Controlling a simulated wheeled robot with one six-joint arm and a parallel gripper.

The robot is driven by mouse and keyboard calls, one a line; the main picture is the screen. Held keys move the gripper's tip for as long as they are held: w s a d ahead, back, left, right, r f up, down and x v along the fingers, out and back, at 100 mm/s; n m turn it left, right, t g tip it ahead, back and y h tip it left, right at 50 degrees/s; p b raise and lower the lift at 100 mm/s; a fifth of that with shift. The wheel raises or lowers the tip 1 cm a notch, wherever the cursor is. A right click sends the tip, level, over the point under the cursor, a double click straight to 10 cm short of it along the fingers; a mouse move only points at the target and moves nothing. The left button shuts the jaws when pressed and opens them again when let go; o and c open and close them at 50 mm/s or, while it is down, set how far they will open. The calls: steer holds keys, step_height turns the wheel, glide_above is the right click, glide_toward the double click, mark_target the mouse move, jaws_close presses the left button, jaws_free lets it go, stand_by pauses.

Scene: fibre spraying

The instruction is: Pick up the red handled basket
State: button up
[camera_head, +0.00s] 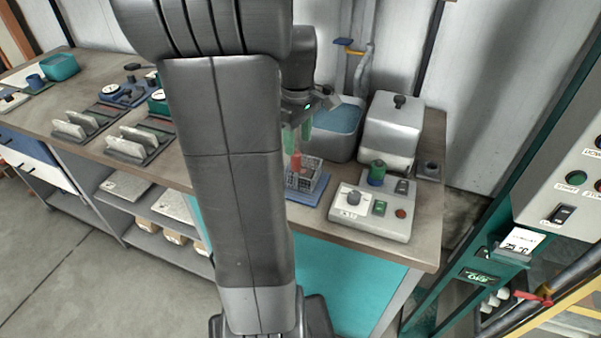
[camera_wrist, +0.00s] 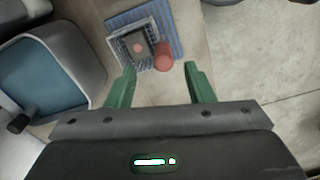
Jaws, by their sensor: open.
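The basket (camera_head: 306,181) is a small grey wire basket with a red handle (camera_head: 296,161). It stands on a blue ribbed mat (camera_head: 302,196) on the workbench. In the wrist view the basket (camera_wrist: 125,52) lies ahead of the fingertips, with its round red handle (camera_wrist: 163,56) at its right side. My gripper (camera_head: 297,146) has green fingers and is above the basket, pointing down. In the wrist view my gripper (camera_wrist: 160,68) is open, with nothing between its fingers. The handle shows just beyond the gap, apart from both fingers.
A grey basin with blue water (camera_head: 338,118) stands behind the basket. A grey machine with a lid (camera_head: 391,130) and a control box with knob and buttons (camera_head: 368,211) stand to the right. Card racks (camera_head: 137,144) stand on the bench (camera_head: 415,235) to the left.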

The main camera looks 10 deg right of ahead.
mark_target(296, 153)
steer(key=shift+a+f+p, duration=0.15)
steer(key=shift+f, duration=1.55)
steer(key=shift+a+f+p, duration=0.1)
steer(key=shift+f+p, duration=0.05)
steer(key=shift+f, duration=1.5)
jaws_close()
